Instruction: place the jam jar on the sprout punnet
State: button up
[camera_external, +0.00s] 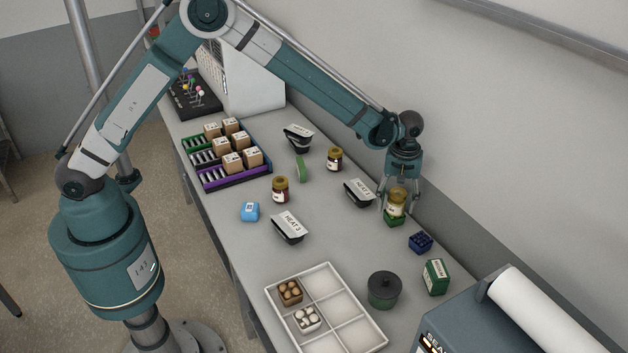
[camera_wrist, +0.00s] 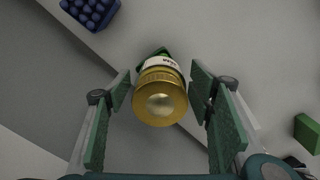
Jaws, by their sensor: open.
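A jar with a gold lid (camera_external: 397,193), which I take for the jam jar, stands upright on the green punnet (camera_external: 394,220) near the wall side of the bench. In the wrist view the lid of the jar (camera_wrist: 160,98) faces me, with a white label below it. A bit of the green punnet (camera_wrist: 150,52) shows behind the jar; its contents are hidden. My gripper (camera_external: 398,208) is open around the jar. In the wrist view my gripper (camera_wrist: 161,88) has one finger on each side of the jar, with gaps visible.
A blue punnet (camera_external: 420,242) is close beside the green one. Two dark jars (camera_external: 280,190) (camera_external: 335,159), black labelled trays (camera_external: 289,228) (camera_external: 359,193), a dark pot (camera_external: 384,290), a green box (camera_external: 435,277) and a white divided tray (camera_external: 365,332) stand around. The bench middle is partly clear.

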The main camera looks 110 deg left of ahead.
notch_tip(320, 180, up, 12)
jog(key=shift+b, duration=0.3)
dwell(0.3)
dwell(0.5)
jog(key=shift+s+d+r, duration=0.15)
jog(key=shift+d+r, duration=0.25)
jog(key=shift+r, duration=0.05)
jog(key=s+d+r+m+t, duration=0.2)
jog(key=s+d+r+m, duration=0.2)
jog(key=s+d+r, duration=0.55)
jog(key=s+d+r+m+t, duration=0.1)
jog(key=s+d+r+m, duration=0.3)
jog(key=s+d+r, duration=0.8)
jog(key=s+d+f+m+t, duration=0.2)
jog(key=s+d+m, duration=0.3)
jog(key=s+d, duration=0.4)
jog(key=s+d+f+m+t, duration=0.2)
jog(key=s+d+m, duration=0.3)
jog(key=s+d, duration=0.5)
jog(key=shift+s+d+f, duration=0.2)
jog(key=shift+s+f, duration=0.55)
jog(key=shift+s, duration=0.45)
